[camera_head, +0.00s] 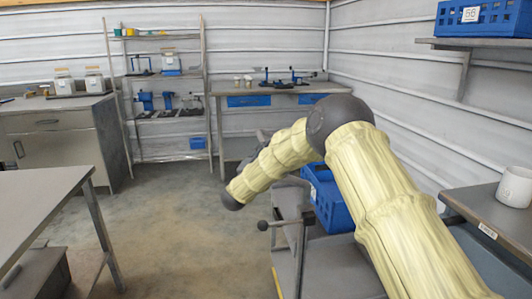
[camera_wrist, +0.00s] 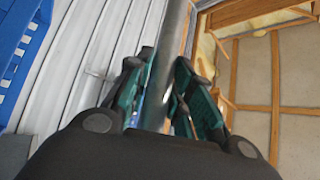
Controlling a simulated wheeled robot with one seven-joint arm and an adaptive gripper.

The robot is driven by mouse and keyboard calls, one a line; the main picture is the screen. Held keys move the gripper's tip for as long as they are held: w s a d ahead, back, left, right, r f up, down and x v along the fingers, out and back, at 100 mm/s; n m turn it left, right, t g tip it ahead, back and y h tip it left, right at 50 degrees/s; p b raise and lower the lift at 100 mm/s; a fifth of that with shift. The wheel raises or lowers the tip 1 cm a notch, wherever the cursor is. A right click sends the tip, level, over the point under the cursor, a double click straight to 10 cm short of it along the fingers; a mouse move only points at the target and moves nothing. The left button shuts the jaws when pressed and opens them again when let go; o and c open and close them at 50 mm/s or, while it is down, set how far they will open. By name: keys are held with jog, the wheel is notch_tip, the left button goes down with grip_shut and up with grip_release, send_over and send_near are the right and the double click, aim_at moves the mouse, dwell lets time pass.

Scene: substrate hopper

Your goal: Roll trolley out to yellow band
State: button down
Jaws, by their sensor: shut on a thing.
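The grey trolley (camera_head: 335,262) stands at the lower middle right in the head view, with a blue crate (camera_head: 330,200) on it. A bar with a round dark knob (camera_head: 263,225) sticks out at its left side. In the wrist view my gripper (camera_wrist: 161,80) has its teal pads closed around a grey metal bar (camera_wrist: 173,45), which looks like the trolley's handle. In the head view my sleeved arm hides the gripper and part of the trolley. A thin yellow strip (camera_head: 278,284) shows at the trolley's lower left edge; I cannot tell if it is a floor band.
The concrete floor (camera_head: 180,220) left of the trolley is clear. A grey table (camera_head: 40,195) stands at the left, and a bench with a white mug (camera_head: 514,187) at the right. Shelving (camera_head: 165,95) and a workbench (camera_head: 285,90) line the back wall.

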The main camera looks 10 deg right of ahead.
jog(key=shift+a+r, duration=0.2)
jog(key=shift+a, duration=0.6)
jog(key=c, duration=1.3)
grip_release()
jog(key=shift+w, duration=0.1)
jog(key=shift+o, duration=0.2)
jog(key=shift+f, duration=0.15)
jog(key=v, duration=1.2)
